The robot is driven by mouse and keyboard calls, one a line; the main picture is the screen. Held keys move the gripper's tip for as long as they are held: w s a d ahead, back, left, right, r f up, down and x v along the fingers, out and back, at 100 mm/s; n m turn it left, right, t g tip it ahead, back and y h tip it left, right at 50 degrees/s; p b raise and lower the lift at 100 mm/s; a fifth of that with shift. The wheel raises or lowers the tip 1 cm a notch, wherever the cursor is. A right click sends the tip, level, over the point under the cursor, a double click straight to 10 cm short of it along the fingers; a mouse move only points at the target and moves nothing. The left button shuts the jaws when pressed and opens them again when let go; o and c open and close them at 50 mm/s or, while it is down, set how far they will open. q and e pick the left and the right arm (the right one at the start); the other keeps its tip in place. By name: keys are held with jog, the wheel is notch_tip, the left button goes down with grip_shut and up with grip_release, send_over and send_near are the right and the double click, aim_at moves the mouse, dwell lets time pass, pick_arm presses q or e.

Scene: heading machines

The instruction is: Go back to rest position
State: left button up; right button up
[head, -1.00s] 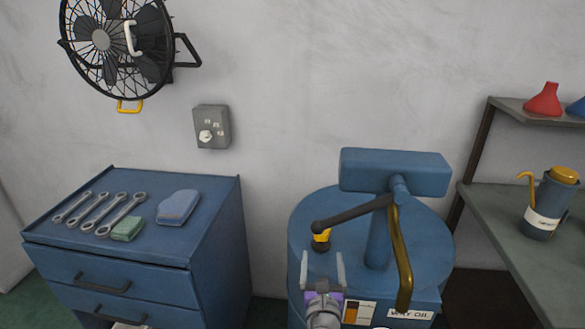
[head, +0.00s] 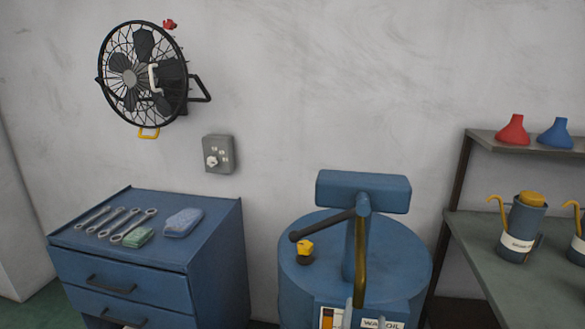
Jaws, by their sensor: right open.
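My left gripper is not in view.
The drum carries a pump with a dark lever (head: 322,225), a brass spout (head: 361,262) and a yellow-topped cap (head: 305,249). A blue cabinet (head: 215,235) with wrenches stands left. A shelf (head: 470,250) with oil cans (head: 520,228) stands right. A fan (head: 145,75) hangs on the wall.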

jog(key=s+d+f+m+g, duration=0.4)
jog(key=s+m, duration=0.3)
jog(key=m, duration=0.2)
jog(key=s+d+f+m+g, duration=0.3)
jog(key=s+d+m, duration=0.1)
jog(key=s+m, duration=0.4)
jog(key=s+a+f+m+g+y, duration=0.2)
jog(key=s+a+f+m, duration=0.1)
jog(key=s+m, duration=0.25)
jog(key=s+a+f+m+g+y, duration=0.25)
jog(key=s+a+m, duration=0.2)
jog(key=s, duration=0.25)
pick_arm(q)
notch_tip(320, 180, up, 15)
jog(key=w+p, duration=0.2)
jog(key=p, duration=1.1)
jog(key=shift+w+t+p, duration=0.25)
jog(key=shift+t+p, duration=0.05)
pick_arm(e)
notch_tip(320, 180, up, 14)
jog(key=w, duration=0.2)
jog(key=shift+d+r+m+t, duration=0.15)
jog(key=shift+d+m+t, duration=0.1)
jog(key=shift+m+t, duration=0.2)
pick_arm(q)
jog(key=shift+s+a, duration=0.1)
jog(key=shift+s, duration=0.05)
pick_arm(e)
jog(key=shift+y, duration=0.25)
